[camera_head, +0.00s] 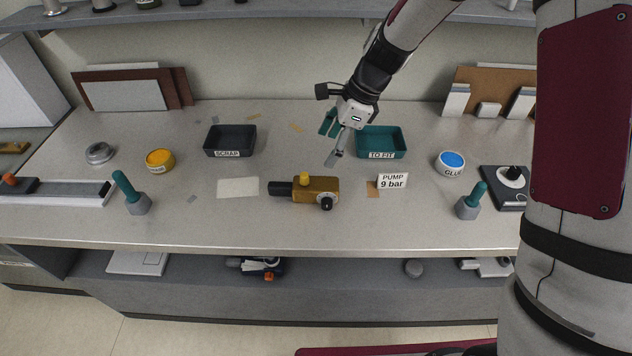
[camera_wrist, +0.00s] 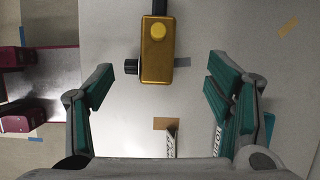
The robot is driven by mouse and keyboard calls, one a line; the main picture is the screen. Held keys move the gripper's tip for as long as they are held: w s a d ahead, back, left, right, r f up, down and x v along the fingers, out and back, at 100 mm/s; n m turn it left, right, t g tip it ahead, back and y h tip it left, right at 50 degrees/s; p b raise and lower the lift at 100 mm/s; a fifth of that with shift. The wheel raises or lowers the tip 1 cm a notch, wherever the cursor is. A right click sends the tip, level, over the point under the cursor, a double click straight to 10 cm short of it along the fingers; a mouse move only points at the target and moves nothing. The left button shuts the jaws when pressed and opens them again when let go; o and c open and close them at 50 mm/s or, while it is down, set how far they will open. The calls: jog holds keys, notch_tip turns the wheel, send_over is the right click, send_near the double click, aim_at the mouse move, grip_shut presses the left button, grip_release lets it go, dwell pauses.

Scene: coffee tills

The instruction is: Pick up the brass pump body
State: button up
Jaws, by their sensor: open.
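The brass pump body (camera_head: 318,188) lies on the bench near its middle. It has a yellow cap on top, a black knob at the front and a dark cylinder out of its left end. In the wrist view the brass pump body (camera_wrist: 157,55) shows beyond and between my fingertips, with the black knob to its left.
A "PUMP 9 bar" card (camera_head: 392,181) stands right of the pump. A teal "TO FIT" tray (camera_head: 402,142) and a dark "SCRAP" tray (camera_head: 231,133) sit behind. A pale sheet (camera_head: 238,187) lies to the left. Teal-handled tools (camera_head: 131,193) stand at both sides.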

aim_at(311, 183)
jog(key=shift+m, duration=0.3)
jog(key=p+x, duration=0.1)
jog(key=x, duration=0.9)
jog(key=shift+d, duration=0.15)
jog(key=shift+d+p+x, duration=0.15)
jog(key=shift+p+x, duration=0.2)
jog(key=shift+x, duration=0.95)
jog(key=shift+d+p+x, duration=0.15)
jog(key=shift+p+x, duration=0.2)
jog(key=shift+x, duration=1)
jog(key=shift+s+f, duration=0.1)
jog(key=shift+s, duration=0.05)
jog(key=shift+c, duration=0.5)
jog(key=c, duration=1.5)
jog(key=shift+o, duration=0.2)
